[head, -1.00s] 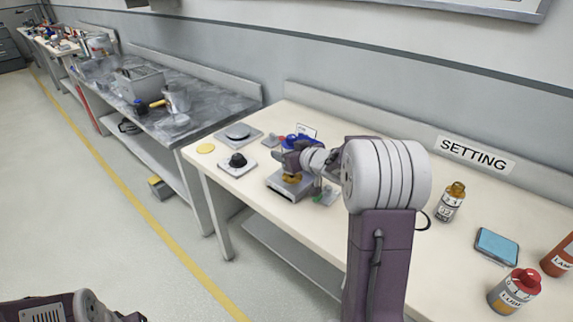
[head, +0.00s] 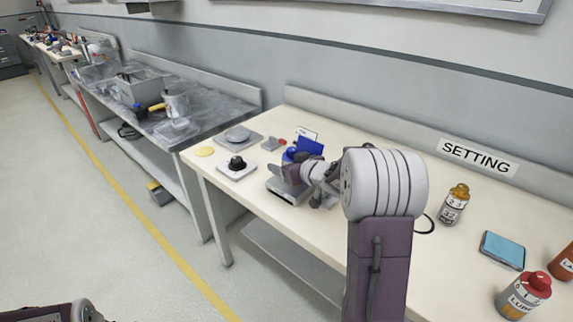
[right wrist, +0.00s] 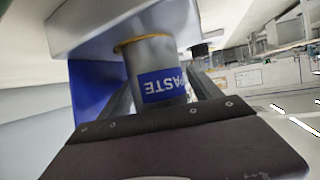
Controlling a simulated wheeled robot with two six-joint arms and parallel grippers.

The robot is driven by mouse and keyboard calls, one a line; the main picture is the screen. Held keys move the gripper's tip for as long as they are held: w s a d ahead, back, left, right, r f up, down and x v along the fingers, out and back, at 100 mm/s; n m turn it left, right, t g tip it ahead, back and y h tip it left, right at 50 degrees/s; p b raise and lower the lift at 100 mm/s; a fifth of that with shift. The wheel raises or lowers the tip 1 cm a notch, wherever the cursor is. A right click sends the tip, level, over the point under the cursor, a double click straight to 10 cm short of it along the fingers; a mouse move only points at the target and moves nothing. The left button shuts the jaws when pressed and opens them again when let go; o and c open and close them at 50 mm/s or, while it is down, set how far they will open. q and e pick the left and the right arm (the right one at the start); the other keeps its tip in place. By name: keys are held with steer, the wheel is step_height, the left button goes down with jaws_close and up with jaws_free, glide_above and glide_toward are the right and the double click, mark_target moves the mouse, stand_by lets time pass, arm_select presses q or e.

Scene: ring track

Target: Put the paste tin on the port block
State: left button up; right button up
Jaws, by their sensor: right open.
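The paste tin (right wrist: 158,70) is a grey tin with a gold rim and a blue PASTE label. It is between the fingers of my right gripper (right wrist: 162,95), which are open, one on each side. The wrist picture is upside down; the tin's gold-rimmed end appears to rest on a pale grey block (right wrist: 95,22). In the head view my right gripper (head: 292,175) is low over a grey block (head: 287,194) and hides the tin. I cannot read any mark naming this block as the port block. My left gripper is out of view.
A blue piece (head: 311,147) stands right behind the gripper. A black-knobbed plate (head: 237,168), a grey disc plate (head: 238,136) and a yellow disc (head: 205,152) lie left. An amber bottle (head: 453,205), a blue-topped pad (head: 502,250) and a red-capped bottle (head: 524,296) are right.

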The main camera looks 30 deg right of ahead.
steer(key=a+p+v, duration=0.1)
steer(key=p+v, duration=0.2)
steer(key=v, duration=0.9)
steer(key=shift+d+p, duration=0.3)
steer(key=shift+d, duration=0.15)
